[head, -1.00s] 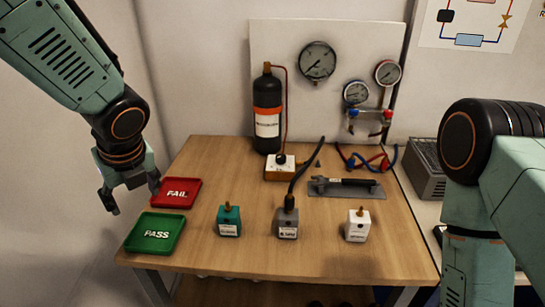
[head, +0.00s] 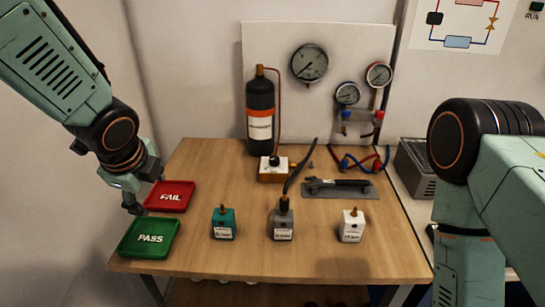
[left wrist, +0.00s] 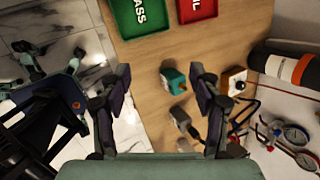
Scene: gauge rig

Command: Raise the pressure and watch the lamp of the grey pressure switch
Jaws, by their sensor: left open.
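The grey pressure switch (head: 283,222) stands upright mid-table with a black hose on its top fitting; I cannot make out its lamp. A teal switch (head: 223,224) stands left of it, a white one (head: 352,227) right of it. A white box with a black knob (head: 273,170) sits on a wooden base behind, near the black bottle (head: 260,112). A large gauge (head: 310,63) hangs on the white panel. My left gripper (head: 135,200) is open and empty by the trays' left side, apart from the switches; its fingers also show in the left wrist view (left wrist: 160,105). My right gripper is out of frame.
The green PASS tray (head: 150,238) and red FAIL tray (head: 170,196) lie at the table's left. A wrench on a grey mat (head: 340,189), red and blue hoses (head: 360,160) and a gauge manifold (head: 360,117) are at the back right. The table's front strip is bare.

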